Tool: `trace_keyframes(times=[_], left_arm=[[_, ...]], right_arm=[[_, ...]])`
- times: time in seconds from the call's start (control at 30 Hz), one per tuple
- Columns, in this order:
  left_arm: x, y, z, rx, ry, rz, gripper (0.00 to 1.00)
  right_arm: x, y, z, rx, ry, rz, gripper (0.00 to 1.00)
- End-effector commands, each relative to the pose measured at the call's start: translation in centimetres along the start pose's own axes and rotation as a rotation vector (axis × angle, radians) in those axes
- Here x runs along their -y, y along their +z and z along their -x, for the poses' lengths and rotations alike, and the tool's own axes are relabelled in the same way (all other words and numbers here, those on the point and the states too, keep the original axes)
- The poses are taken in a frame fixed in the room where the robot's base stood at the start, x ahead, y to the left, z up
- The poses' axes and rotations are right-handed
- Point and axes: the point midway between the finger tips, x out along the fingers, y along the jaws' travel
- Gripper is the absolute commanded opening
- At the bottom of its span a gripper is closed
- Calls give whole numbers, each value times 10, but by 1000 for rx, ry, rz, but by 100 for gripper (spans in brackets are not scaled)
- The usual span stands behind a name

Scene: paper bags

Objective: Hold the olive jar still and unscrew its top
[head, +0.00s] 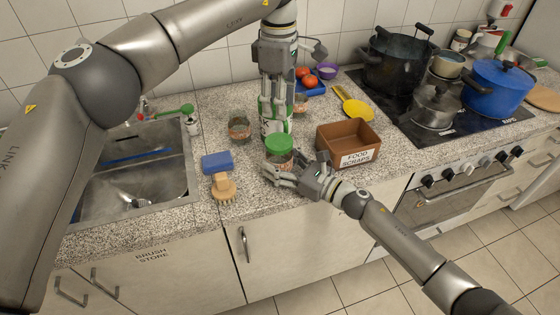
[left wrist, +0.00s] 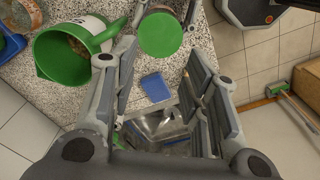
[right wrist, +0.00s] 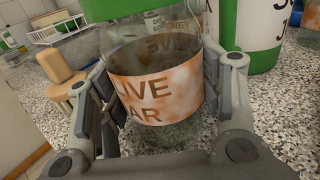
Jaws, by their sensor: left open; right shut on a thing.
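The olive jar (head: 280,157) is a clear glass jar with a green top (head: 278,144), upright on the granite counter near its front edge. Its orange paper label, partly reading "LIVE" and "AR", fills the right wrist view (right wrist: 155,92). My right gripper (head: 285,172) is shut on the jar's body, with a finger on either side of the label. My left gripper (head: 277,105) points down from above, open and empty. In the left wrist view the green top (left wrist: 160,34) lies just beyond the spread fingertips, apart from them.
A green and white container (left wrist: 75,48) stands close behind the jar. The brown food scraps box (head: 347,143) is to the right.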

Motion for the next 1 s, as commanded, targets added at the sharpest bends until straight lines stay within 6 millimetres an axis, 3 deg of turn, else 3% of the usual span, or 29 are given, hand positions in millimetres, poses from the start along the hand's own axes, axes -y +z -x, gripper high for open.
trace_keyframes(times=[0.03,0.2,0.6,0.83,1.0], left_arm=[[0,0,0,0,0,12,52],[0,0,-4,-1,-1,146,74],[0,0,-15,0,-1,581,75],[0,0,-23,0,-1,642,75],[0,-1,-43,-1,-2,641,75]], right_arm=[[0,0,0,-1,0,0,22],[0,0,0,-1,0,0,22],[0,-1,0,-1,0,0,22],[0,-1,0,-1,0,0,22],[0,-1,0,-1,0,0,22]])
